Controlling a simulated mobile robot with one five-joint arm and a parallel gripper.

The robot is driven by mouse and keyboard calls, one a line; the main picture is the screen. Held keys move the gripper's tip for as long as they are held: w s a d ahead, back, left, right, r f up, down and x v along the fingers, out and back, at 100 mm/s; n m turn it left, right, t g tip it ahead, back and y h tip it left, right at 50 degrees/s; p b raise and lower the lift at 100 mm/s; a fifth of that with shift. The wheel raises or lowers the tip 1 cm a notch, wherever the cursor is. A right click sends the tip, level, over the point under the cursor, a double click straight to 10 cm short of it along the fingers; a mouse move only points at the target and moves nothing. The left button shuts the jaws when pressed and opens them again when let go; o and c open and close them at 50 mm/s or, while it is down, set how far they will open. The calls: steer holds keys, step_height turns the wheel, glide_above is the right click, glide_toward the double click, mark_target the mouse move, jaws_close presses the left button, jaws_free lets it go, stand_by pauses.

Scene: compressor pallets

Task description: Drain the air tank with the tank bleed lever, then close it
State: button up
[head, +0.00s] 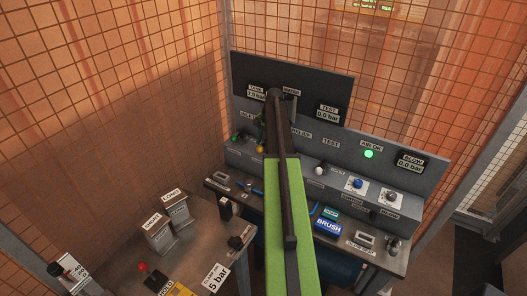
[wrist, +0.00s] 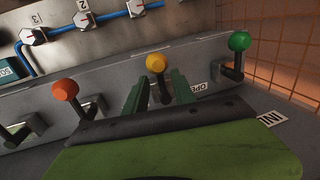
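A yellow-knobbed lever (wrist: 156,63) stands in the middle of the wrist view, its dark stem between my two green fingers. It also shows in the head view (head: 260,149). I cannot read its label, so I cannot confirm it is the tank bleed lever. My gripper (wrist: 158,80) is open, with gaps between the fingers and the stem. The tank gauge (head: 257,92) reads about 7.0 bar, in small print. My arm hides part of the panel in the head view.
A green-knobbed lever (wrist: 239,42) stands right of the yellow one and an orange-knobbed lever (wrist: 65,91) left, both close by. Numbered valves with blue pipe (wrist: 108,16) lie behind. The panel's green lamp (head: 368,154) is lit. A side table (head: 190,250) holds blocks labelled LONG and SHORT.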

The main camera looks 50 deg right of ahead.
steer(key=shift+f, duration=0.15)
jaws_close()
steer(key=shift+f, duration=0.1)
steer(key=shift+a, duration=0.2)
stand_by(1.1)
